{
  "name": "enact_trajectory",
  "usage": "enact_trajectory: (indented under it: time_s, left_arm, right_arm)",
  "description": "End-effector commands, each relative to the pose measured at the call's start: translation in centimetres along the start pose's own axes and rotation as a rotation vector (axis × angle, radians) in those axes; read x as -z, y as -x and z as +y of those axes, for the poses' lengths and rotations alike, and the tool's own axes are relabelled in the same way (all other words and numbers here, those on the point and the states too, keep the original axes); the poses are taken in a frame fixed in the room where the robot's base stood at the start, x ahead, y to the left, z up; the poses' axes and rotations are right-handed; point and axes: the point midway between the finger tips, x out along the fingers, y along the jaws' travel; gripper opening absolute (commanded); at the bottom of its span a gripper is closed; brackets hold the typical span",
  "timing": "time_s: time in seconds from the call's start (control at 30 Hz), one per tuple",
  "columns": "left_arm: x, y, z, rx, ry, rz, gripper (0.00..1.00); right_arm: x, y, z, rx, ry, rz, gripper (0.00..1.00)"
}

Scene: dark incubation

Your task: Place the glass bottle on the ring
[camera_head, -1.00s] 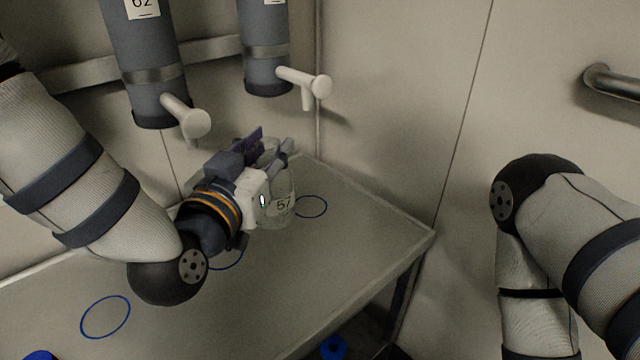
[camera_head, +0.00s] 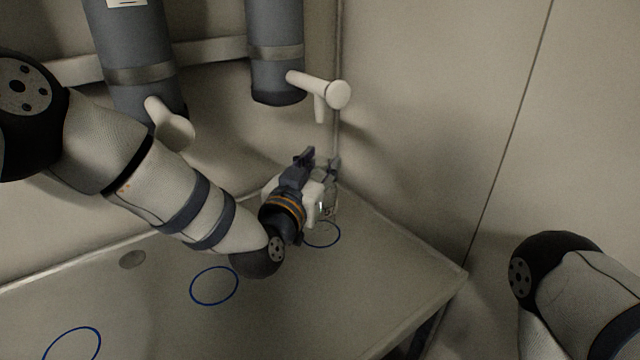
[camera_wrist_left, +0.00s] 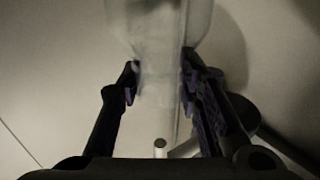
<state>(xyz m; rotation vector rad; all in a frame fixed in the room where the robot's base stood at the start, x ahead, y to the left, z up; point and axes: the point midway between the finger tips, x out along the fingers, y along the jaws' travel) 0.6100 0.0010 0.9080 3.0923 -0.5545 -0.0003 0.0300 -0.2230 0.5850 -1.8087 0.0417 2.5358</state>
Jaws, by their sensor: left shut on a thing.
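The clear glass bottle (camera_head: 329,203) with a printed label is near the table's far right corner, mostly hidden behind my left gripper (camera_head: 320,164). My left gripper is shut on it. In the left wrist view the bottle (camera_wrist_left: 160,35) sits between the two fingers, its narrower part gripped. A blue ring (camera_head: 338,239) is on the table just below and in front of the bottle in the picture. I cannot tell whether the bottle touches the table or hangs above it. My right gripper is out of view; only part of the right arm shows.
More blue rings are on the table (camera_head: 390,285), one at the middle (camera_head: 214,286) and one at the lower left (camera_head: 72,345). Grey cylinders with white taps hang on the back wall, one tap (camera_head: 337,94) above the bottle. The right front of the table is clear.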

Motion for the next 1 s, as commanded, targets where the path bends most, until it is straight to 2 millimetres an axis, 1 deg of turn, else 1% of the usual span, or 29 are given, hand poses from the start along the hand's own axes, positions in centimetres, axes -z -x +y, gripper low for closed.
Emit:
enact_trajectory:
  time_s: [0.03,0.13,0.2,0.4,0.53,0.57,0.6,0.63,0.9,1.0]
  left_arm:
    - [-0.7,-0.4,0.0,0.0,0.001,0.0,0.0]
    - [-2.7,-0.3,0.0,0.0,0.001,-0.004,0.0]
    - [-3.5,-0.3,0.0,0.0,0.0,0.0,0.0]
    - [-3.1,-0.3,0.0,0.0,-0.001,0.004,0.0]
    - [-3.6,-0.3,0.0,0.0,-0.001,0.003,0.0]
    - [-3.6,-0.3,0.0,-0.001,-0.001,0.002,0.36]
    - [-3.5,-0.3,0.0,0.0,-0.001,0.002,0.45]
    - [-3.5,-0.3,0.0,0.0,-0.001,0.002,0.52]
    - [-3.5,-0.2,0.0,0.0,-0.001,0.002,0.52]
    - [-3.0,-0.1,0.0,0.0,-0.001,0.003,0.52]
  right_arm:
    - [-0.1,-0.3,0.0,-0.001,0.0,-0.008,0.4]
    - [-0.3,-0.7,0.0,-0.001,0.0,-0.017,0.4]
    - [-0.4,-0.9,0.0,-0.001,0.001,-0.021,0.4]
    - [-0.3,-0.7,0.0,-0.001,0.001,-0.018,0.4]
    - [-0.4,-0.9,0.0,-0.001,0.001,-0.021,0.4]
    - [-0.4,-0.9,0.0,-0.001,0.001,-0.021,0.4]
    - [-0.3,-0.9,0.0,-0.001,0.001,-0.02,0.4]
    - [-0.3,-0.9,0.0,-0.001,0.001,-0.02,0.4]
    - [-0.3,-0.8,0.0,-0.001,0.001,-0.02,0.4]
    - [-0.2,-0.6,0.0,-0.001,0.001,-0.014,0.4]
